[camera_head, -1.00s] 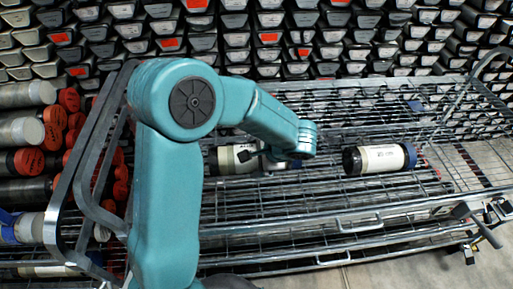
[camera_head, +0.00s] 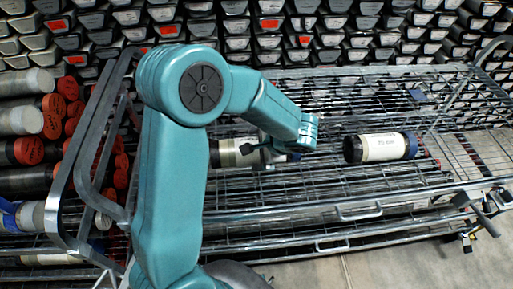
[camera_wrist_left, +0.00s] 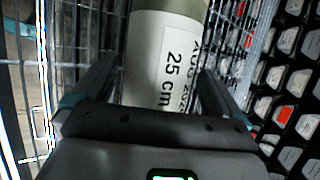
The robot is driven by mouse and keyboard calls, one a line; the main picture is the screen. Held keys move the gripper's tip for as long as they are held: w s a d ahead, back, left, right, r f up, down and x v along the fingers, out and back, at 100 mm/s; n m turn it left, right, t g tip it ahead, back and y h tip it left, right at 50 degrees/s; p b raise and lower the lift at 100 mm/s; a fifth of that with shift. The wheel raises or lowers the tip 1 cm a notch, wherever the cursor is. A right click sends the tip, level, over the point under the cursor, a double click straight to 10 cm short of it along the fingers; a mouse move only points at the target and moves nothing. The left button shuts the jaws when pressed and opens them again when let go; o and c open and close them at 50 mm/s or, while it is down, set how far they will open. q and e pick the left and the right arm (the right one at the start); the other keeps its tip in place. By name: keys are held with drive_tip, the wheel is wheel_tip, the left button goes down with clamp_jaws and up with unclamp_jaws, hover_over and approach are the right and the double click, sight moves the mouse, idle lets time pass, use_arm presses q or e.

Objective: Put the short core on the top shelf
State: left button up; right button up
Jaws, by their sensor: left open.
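A pale core with a white label reading "25 cm" fills the middle of the left wrist view (camera_wrist_left: 150,35). In the head view a pale core (camera_head: 228,153) lies on a wire shelf, its right part hidden by my left gripper (camera_head: 265,151). The gripper is open, with one finger on each side of the core in the left wrist view; I cannot tell whether they touch it. A second core (camera_head: 380,147) with dark ends and a white label lies on the wire shelf further right, apart from the gripper. Its label is too small to read. My right gripper is out of view.
The wire rack (camera_head: 360,213) has metal rails and a raised end frame (camera_head: 92,150) at the left. Several red-capped cores (camera_head: 68,97) are stacked left of it. Rows of boxes (camera_head: 270,38) fill the back. Bare wire shelf lies between the gripper and the second core.

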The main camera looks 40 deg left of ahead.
use_arm(q)
drive_tip(key=v, duration=1.1)
drive_tip(key=shift+r, duration=0.15)
drive_tip(key=shift+s+d, duration=0.1)
drive_tip(key=shift+d, duration=0.1)
